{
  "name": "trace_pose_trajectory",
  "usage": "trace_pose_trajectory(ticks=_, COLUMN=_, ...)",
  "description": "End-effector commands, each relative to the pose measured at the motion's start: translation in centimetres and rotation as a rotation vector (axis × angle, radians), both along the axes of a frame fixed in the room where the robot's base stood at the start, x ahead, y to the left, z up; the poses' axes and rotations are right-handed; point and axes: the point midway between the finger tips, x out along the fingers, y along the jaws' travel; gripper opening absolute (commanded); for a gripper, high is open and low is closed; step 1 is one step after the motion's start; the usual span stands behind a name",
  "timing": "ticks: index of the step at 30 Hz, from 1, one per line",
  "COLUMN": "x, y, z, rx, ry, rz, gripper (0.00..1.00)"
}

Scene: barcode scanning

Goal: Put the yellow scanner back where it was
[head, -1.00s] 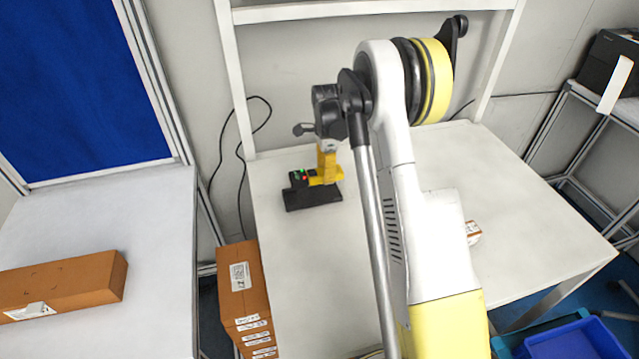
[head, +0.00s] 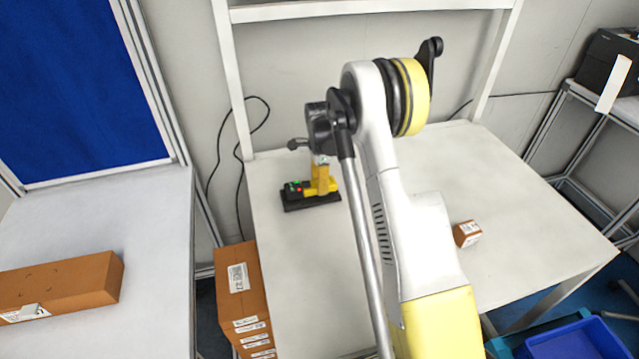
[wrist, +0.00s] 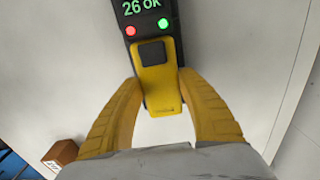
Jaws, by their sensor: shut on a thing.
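The yellow scanner (wrist: 157,76) is between my gripper's two yellow fingers in the wrist view.
A small brown box (head: 467,234) sits on the white table (head: 520,190) to the right of my arm. Taller brown boxes (head: 244,290) stand at its left edge. Another brown box (head: 60,285) lies on the left table. A blue bin (head: 570,345) is at lower right.

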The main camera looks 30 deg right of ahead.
Motion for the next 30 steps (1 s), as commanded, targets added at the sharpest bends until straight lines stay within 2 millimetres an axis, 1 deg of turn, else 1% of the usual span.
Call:
trace_pose_trajectory(ticks=5, x=0.0, y=0.0, z=-0.6, rx=0.0, ry=0.0, rz=0.0, gripper=0.06)
trace_pose_trajectory(ticks=8, x=0.0, y=0.0, z=-0.5, rx=0.0, ry=0.0, rz=0.0, gripper=0.06)
trace_pose_trajectory(ticks=9, x=0.0, y=0.0, z=-0.5, rx=0.0, ry=0.0, rz=0.0, gripper=0.57)
trace_pose_trajectory(ticks=10, x=0.0, y=0.0, z=-0.5, rx=0.0, ry=0.0, rz=0.0, gripper=0.65)
trace_pose_trajectory(ticks=18, x=0.0, y=0.0, z=-0.5, rx=0.0, ry=0.0, rz=0.0, gripper=0.65)
trace_pose_trajectory(ticks=22, x=0.0, y=0.0, z=0.1, rx=0.0, ry=0.0, rz=0.0, gripper=0.65)
trace_pose_trajectory(ticks=26, x=0.0, y=0.0, z=1.8, rx=0.0, ry=0.0, rz=0.0, gripper=0.65)
trace_pose_trajectory(ticks=30, x=0.0, y=0.0, z=5.0, rx=0.0, ry=0.0, rz=0.0, gripper=0.65)
